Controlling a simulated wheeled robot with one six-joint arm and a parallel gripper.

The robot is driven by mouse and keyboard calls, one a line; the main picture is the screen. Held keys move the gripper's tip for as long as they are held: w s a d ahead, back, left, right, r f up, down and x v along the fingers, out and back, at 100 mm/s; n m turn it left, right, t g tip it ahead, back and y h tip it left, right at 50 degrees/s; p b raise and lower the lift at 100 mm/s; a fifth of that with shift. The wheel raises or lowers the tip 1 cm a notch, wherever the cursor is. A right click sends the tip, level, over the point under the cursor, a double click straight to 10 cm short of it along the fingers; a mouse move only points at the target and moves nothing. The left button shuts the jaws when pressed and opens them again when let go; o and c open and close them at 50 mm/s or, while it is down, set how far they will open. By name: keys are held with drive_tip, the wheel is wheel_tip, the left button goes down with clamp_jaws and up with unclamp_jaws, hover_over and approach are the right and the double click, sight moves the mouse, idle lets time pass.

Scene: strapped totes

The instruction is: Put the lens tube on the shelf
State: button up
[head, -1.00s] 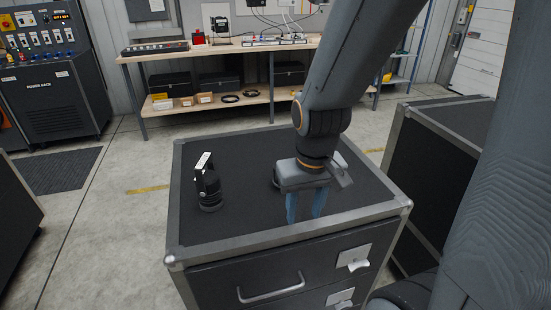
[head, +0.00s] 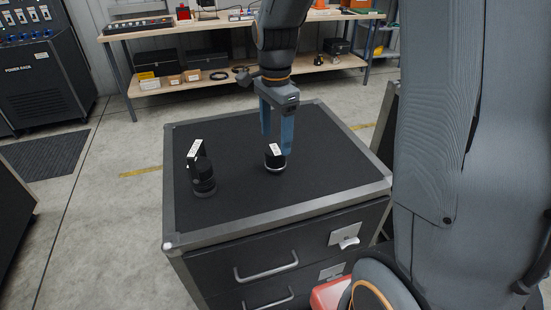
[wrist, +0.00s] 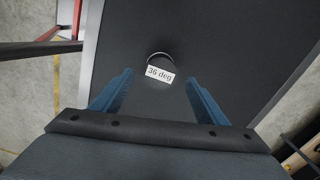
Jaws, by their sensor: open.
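A short black cylinder with a white label (head: 275,160) stands on the dark top of a metal-edged case. In the wrist view its label (wrist: 160,74) reads "36 deg", which fits a lens tube. My gripper (head: 276,140) points down with its two blue fingers apart, close over this cylinder. In the wrist view the cylinder lies between and just beyond the fingertips, and I cannot tell whether they touch it. A second, taller black piece (head: 202,178) with a white label stands to the left; its label is unreadable. A wooden lower shelf (head: 300,72) runs under the bench behind.
The case (head: 235,228) has metal edges and drawer handles. The shelf holds black boxes (head: 206,62), small cartons (head: 175,81) and coiled cables (head: 219,76), with some bare board. Another dark case stands at the right. Open floor lies between case and bench.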

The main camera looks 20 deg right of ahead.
sight(275, 149)
drive_tip(key=shift+f+p, duration=1.4)
drive_tip(key=shift+f, duration=2.25)
drive_tip(key=shift+c, duration=0.2)
drive_tip(key=c, duration=1.4)
drive_tip(key=shift+r, duration=0.1)
